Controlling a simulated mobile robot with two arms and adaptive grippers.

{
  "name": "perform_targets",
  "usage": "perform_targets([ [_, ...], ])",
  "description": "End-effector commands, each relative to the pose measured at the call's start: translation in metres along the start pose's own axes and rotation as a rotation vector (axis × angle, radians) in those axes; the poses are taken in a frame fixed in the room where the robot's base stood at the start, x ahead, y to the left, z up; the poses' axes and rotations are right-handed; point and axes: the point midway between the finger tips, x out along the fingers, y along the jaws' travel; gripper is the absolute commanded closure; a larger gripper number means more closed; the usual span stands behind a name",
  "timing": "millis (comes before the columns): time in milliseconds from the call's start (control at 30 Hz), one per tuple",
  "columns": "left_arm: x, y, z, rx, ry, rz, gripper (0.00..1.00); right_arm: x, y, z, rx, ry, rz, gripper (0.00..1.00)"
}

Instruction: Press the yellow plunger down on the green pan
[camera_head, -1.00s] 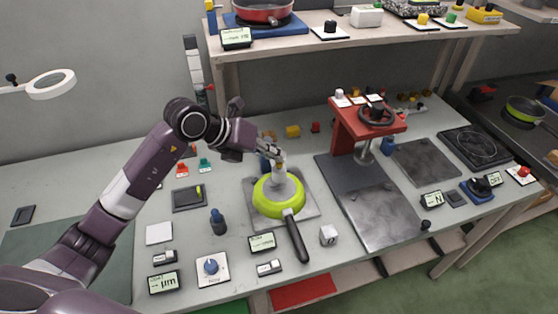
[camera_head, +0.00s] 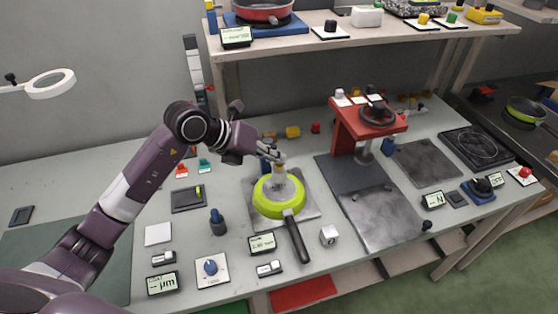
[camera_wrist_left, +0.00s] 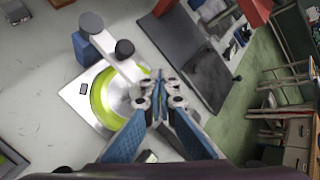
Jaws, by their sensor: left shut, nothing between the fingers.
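The green pan (camera_head: 268,207) sits on a grey plate (camera_head: 309,211) on the bench, its black handle toward the front. A light grey gauge arm reaches over the pan; its arm shows in the wrist view (camera_wrist_left: 121,66). A small yellow-orange piece (camera_head: 279,168), apparently the plunger, stands above the pan's middle. My left gripper (camera_head: 281,156) is shut and empty, with its tips just above this piece; whether they touch it I cannot tell. In the wrist view the fingers (camera_wrist_left: 158,76) meet in front of the pan (camera_wrist_left: 103,98) and no yellow shows. My right gripper is not in view.
A small display (camera_head: 262,244) and a white cube (camera_head: 328,236) lie in front of the pan. A blue post (camera_head: 218,222) stands to its left. A red press (camera_head: 366,124) stands behind right. A dark plate (camera_head: 381,217) lies at right.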

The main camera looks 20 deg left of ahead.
Motion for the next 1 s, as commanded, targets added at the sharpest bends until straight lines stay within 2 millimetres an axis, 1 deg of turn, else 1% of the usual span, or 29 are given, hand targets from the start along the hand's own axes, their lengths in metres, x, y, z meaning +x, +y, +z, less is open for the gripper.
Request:
perform_targets([
  [33, 0.003, 0.003, -0.005, -0.002, 0.012, 0.004, 1.0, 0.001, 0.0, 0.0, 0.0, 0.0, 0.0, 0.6],
  [700, 0.006, 0.005, -0.01, -0.005, 0.022, 0.007, 1.0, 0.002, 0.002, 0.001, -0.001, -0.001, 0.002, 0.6],
  [867, 0.003, 0.003, -0.008, -0.005, 0.022, 0.007, 1.0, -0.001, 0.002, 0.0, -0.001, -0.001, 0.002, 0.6],
  [1000, -0.003, -0.002, -0.003, -0.004, 0.022, 0.007, 1.0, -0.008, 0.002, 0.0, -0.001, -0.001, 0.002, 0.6],
])
